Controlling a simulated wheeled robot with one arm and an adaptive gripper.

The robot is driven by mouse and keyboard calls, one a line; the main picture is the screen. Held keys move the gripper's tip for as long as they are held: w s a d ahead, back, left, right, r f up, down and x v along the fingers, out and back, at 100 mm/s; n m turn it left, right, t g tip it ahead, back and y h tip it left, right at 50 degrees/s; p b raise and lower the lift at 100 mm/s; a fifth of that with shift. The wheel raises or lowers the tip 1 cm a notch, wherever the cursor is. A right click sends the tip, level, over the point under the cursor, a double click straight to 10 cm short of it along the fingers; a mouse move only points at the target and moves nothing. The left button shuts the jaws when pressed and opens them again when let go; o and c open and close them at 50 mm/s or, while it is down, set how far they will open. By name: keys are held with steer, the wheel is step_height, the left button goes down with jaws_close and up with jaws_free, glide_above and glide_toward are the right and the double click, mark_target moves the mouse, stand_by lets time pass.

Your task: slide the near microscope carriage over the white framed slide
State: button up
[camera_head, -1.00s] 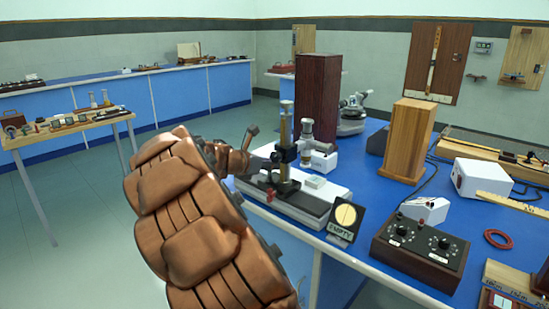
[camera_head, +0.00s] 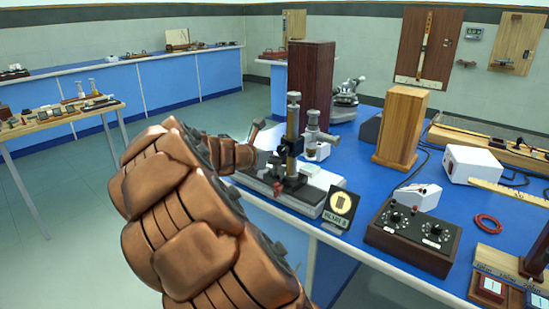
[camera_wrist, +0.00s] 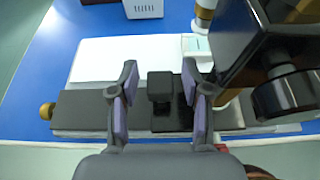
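The near microscope carriage (camera_head: 292,150), with a brass-topped upright column, stands on a grey and white bed at the near bench edge. In the wrist view its dark body (camera_wrist: 245,40) and round black eyepiece (camera_wrist: 288,95) fill the right. My gripper (camera_wrist: 160,92) is open, its purple-padded fingers on either side of a small dark block (camera_wrist: 160,84), with a gap showing on both sides. The white framed slide (camera_wrist: 196,46) seems to be the pale-glazed frame beyond the right finger, partly hidden by the microscope. In the head view my arm hides most of the gripper (camera_head: 250,142).
A sign (camera_head: 340,209) with a yellow disc holding a dark rectangle stands right of the bed. A control box (camera_head: 412,237), a wooden box (camera_head: 402,128) and a dark red box (camera_head: 311,85) stand on the blue bench. A brass knob (camera_wrist: 46,111) ends the bed.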

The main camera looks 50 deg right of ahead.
stand_by(0.3)
steer(key=v, duration=1.2)
steer(key=shift+a, duration=0.1)
stand_by(0.4)
steer(key=s+a+f+m+g+y, duration=0.1)
steer(key=s+a+f+m+y, duration=0.45)
steer(key=s+a, duration=0.45)
steer(key=s+a+f+m+g+y, duration=0.1)
steer(key=s+a+f+m+y, duration=0.45)
steer(key=a, duration=0.65)
steer(key=s+a+f+m+g+y, duration=0.1)
steer(key=s+a+f+m+y, duration=0.2)
steer(key=s+a+f+m, duration=0.6)
step_height(320, 180, up, 22)
steer(key=a+n+t+p, duration=0.1)
steer(key=a+n+p, duration=0.1)
steer(key=p, duration=1.5)
steer(key=shift+f+t+h+p, duration=0.2)
steer(key=shift+t+h+p, duration=0.1)
steer(key=shift+p, duration=0.05)
steer(key=shift+s+a, duration=0.1)
steer(key=shift+a, duration=0.05)
